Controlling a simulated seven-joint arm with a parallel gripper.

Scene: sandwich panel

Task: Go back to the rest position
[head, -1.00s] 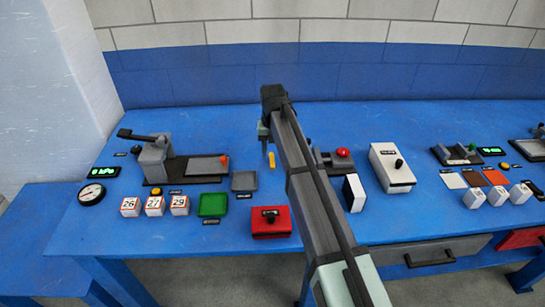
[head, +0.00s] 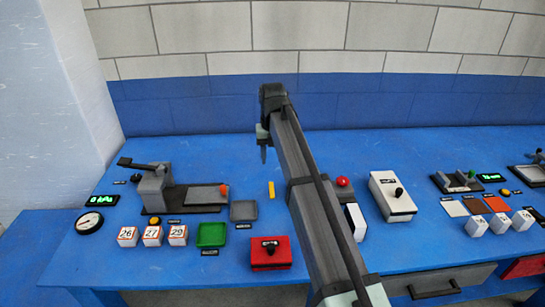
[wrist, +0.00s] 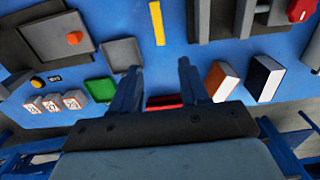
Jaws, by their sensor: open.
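My gripper (wrist: 158,82) is open and empty in the wrist view, with its two fingers apart above the blue table (head: 330,150). In the head view my gripper (head: 263,145) hangs in the air over the table's back half, seen edge-on below the end of my arm. A small yellow bar (head: 271,189) lies on the table near it; it also shows in the wrist view (wrist: 157,22), beyond the fingertips. Nothing is between the fingers.
A lever press (head: 155,185) with a grey plate stands left, beside a gauge (head: 89,223) and numbered cubes (head: 152,236). A drawer (head: 440,284) is below.

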